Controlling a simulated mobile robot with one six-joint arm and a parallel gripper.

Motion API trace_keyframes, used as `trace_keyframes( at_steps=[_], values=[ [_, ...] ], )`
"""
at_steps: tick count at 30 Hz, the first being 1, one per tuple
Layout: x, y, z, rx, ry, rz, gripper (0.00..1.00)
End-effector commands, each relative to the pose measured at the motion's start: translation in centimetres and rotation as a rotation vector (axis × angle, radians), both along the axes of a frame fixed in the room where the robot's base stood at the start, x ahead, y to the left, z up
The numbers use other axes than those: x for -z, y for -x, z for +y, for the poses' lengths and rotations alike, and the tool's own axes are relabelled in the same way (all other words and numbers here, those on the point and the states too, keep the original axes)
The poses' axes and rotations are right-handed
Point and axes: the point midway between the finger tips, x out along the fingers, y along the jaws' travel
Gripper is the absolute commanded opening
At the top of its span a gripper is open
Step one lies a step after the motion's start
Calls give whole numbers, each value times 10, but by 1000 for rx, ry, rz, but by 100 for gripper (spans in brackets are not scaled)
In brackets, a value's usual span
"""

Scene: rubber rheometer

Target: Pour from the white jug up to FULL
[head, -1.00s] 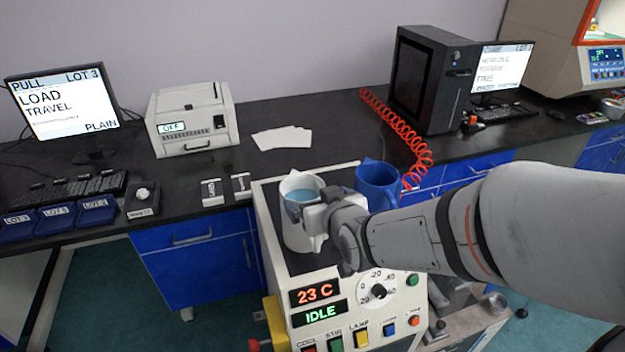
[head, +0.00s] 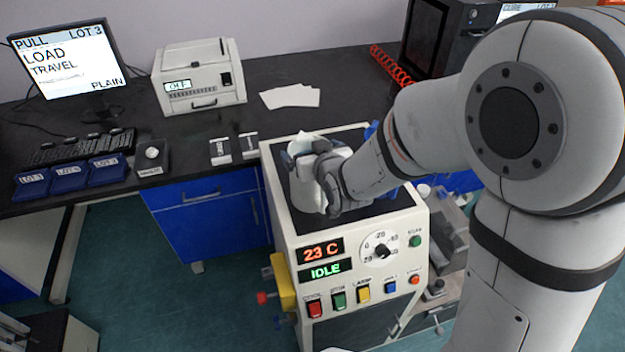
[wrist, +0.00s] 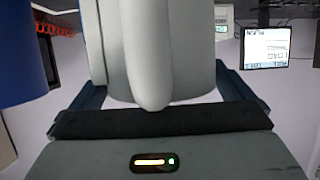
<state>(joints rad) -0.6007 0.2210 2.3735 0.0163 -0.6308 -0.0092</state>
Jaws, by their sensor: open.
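The white jug (head: 306,190) stands upright on the dark top of the control cabinet (head: 385,208). My gripper (head: 322,160) is at the jug, its open fingers on either side of it. In the wrist view the white jug (wrist: 155,45) fills the middle, its rounded handle towards the palm between the spread fingers. The blue jug (head: 370,132) is mostly hidden behind my arm; its side shows at the left of the wrist view (wrist: 20,60). The liquid inside the white jug is hidden now, and I see no FULL mark.
The cabinet front reads 23 C and IDLE, above several coloured buttons and a dial (head: 380,248). A yellow part (head: 283,280) sticks out at its left. Behind is the black bench (head: 340,85) with a screen (head: 70,62), a white instrument (head: 200,80) and paper sheets (head: 290,96).

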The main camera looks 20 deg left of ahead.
Motion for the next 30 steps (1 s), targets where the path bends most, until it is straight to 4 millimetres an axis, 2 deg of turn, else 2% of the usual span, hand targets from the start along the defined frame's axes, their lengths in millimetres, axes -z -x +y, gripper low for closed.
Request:
trace_keyframes(
  at_steps=[8,30],
  values=[
    [0,-1,1,0,-1,-1,98],
    [1,0,1,-1,0,1,38]
  ],
)
